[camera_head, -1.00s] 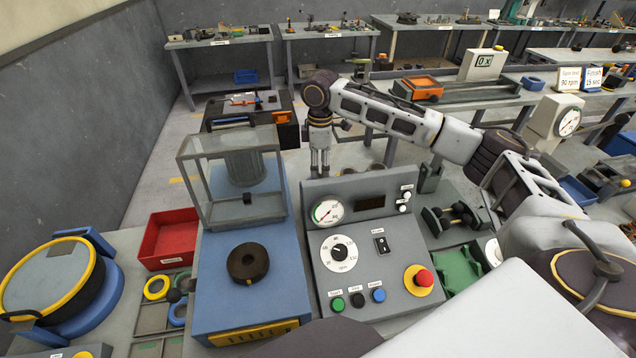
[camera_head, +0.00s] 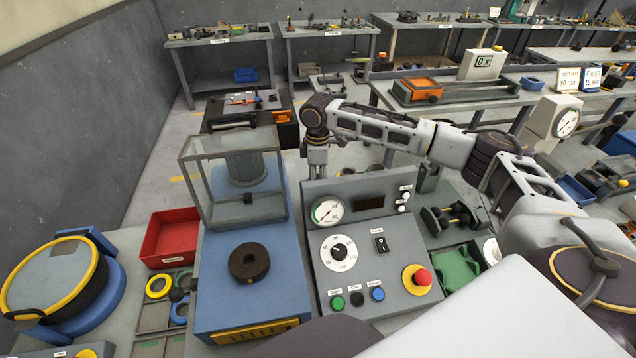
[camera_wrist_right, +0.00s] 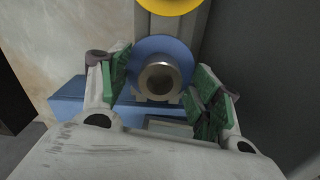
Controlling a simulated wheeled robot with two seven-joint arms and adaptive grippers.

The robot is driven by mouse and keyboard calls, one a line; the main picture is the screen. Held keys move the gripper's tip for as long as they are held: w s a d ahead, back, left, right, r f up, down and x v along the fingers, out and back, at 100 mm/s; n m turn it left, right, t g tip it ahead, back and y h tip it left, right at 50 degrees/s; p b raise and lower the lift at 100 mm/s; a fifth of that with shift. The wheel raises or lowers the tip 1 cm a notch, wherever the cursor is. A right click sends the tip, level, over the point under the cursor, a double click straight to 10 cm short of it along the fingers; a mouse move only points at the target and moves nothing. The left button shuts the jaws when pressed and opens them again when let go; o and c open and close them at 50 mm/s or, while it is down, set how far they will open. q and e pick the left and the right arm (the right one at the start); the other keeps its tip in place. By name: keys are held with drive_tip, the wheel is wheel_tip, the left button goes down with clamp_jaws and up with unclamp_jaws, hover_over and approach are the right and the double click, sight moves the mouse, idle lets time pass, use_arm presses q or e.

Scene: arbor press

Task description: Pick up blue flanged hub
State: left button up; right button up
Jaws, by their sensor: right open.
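The blue flanged hub (camera_wrist_right: 160,46) shows in the right wrist view as a round blue flange with a grey metal ring at its centre. It sits in front of a blue block. My right gripper (camera_wrist_right: 162,76) is open, with its green finger pads on the left and right of the hub and no clear grip on it. In the head view my right gripper (camera_head: 317,164) points down behind the grey control console, which hides its tips; I cannot make out the hub there. My left gripper is not in view.
The control console (camera_head: 405,245) with a red stop button stands in front of my right gripper. A clear guard box (camera_head: 212,195) over a blue machine stands to its left. A red bin (camera_head: 160,240) is further left. A yellow round part (camera_wrist_right: 168,4) lies beyond the hub.

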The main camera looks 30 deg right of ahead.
sight(318, 176)
drive_tip(key=c, duration=1.4)
clamp_jaws()
drive_tip(key=shift+r, duration=0.15)
drive_tip(key=shift+r+b, duration=0.55)
drive_tip(key=shift+r, duration=4.35)
drive_tip(key=shift+r, duration=0.1)
